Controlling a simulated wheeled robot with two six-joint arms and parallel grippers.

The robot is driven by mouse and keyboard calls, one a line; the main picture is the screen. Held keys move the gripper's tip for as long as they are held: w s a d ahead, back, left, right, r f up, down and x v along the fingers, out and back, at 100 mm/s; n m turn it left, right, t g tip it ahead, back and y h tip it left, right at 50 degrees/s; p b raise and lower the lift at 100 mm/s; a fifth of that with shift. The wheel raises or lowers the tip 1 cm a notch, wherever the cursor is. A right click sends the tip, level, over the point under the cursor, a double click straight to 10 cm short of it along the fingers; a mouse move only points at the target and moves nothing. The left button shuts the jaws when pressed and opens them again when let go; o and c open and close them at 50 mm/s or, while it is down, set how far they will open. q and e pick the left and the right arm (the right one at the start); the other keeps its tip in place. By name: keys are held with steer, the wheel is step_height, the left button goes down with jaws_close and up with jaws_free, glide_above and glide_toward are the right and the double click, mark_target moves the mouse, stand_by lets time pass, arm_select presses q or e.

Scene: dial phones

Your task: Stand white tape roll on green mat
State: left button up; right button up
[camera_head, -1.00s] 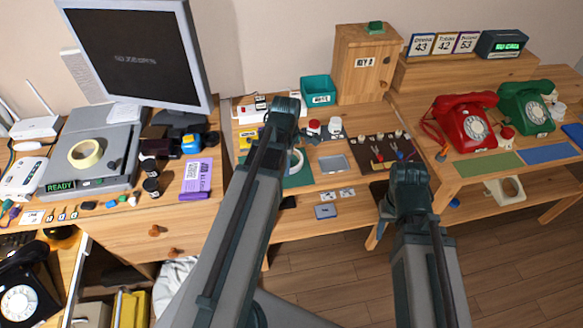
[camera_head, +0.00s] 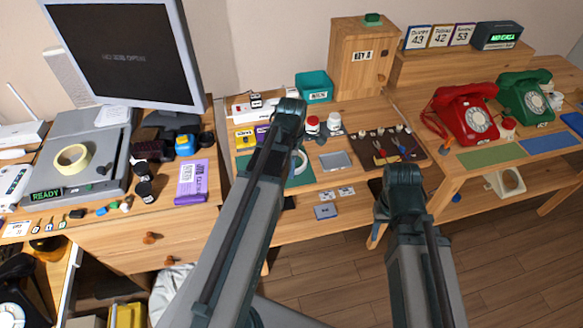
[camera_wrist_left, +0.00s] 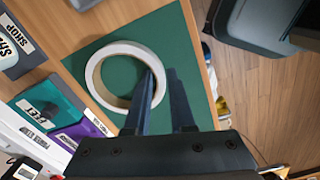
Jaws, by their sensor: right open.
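The white tape roll (camera_wrist_left: 95,75) lies on the green mat (camera_wrist_left: 170,30) in the left wrist view, its flat ring facing the camera. In the head view the roll (camera_head: 301,163) is partly hidden behind my left gripper (camera_head: 291,108). In the left wrist view my left gripper (camera_wrist_left: 160,98) has its fingers apart. One finger overlaps the roll's lower right rim and the other is to the right of the ring; contact cannot be told. My right gripper (camera_head: 402,176) is open and empty in front of the desk; its fingertips are not clear.
A teal bin (camera_head: 314,88) and wooden cabinet (camera_head: 362,58) stand behind the mat. A grey tray (camera_head: 336,161) and brown tool mat (camera_head: 372,150) lie to its right. A cream tape roll (camera_head: 73,158) is on the grey device at left. Labelled boxes crowd the mat's left.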

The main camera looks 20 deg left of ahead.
arm_select(q)
steer(key=shift+o, duration=1.2)
steer(key=shift+r, duration=0.2)
step_height(320, 180, up, 12)
steer(key=p, duration=1.2)
steer(key=s+d+m, duration=0.5)
steer(key=d+m, duration=0.4)
steer(key=m, duration=0.3)
steer(key=s+d+m+y, duration=0.1)
steer(key=s+d+m, duration=0.5)
steer(key=d+m, duration=0.4)
steer(key=shift+m, duration=1.8)
